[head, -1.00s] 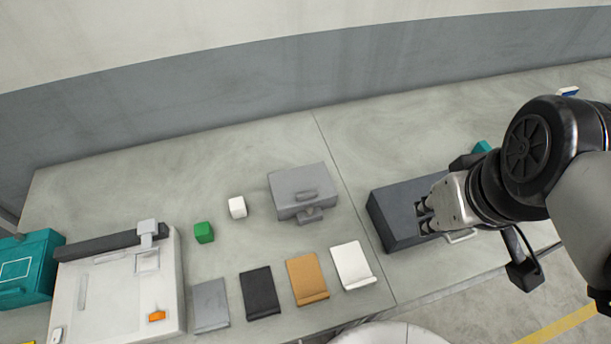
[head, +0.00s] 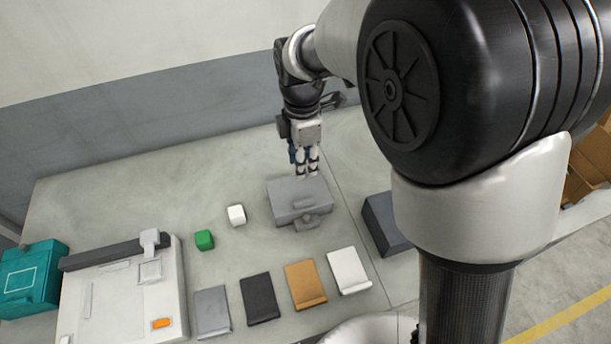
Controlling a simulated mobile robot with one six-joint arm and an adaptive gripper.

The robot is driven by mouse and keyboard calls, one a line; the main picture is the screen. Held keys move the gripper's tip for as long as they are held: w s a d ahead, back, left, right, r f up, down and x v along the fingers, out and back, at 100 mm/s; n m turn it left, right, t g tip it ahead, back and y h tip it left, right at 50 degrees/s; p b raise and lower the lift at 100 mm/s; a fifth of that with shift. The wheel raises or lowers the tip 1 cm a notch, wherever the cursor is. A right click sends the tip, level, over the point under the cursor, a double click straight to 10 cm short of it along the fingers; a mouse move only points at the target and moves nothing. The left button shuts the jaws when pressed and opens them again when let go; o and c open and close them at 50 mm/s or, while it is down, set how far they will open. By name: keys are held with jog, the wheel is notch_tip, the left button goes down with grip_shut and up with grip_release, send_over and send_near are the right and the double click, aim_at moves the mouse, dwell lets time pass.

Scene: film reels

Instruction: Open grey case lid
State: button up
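The grey case (head: 290,207) sits on the bench right of the middle, with its lid shut. A handle-like bar shows on the lid, and a latch-like tab sticks out at its front. My gripper (head: 307,172) points down at the back edge of the case, at or just above the lid. Its fingers look slightly apart, with nothing visible between them. I cannot tell whether the fingertips touch the case.
A white cube (head: 236,215) and a green cube (head: 204,240) lie left of the case. Several coloured stands, including a tan one (head: 305,284), line the front. A dark grey box (head: 385,222) stands right, partly hidden by my arm. A white machine (head: 125,300) and teal case (head: 33,278) are left.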

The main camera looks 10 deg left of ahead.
aim_at(304, 201)
notch_tip(304, 201, down, 17)
jog(key=b, duration=0.4)
jog(key=shift+r, duration=0.15)
grip_shut()
dwell(0.6)
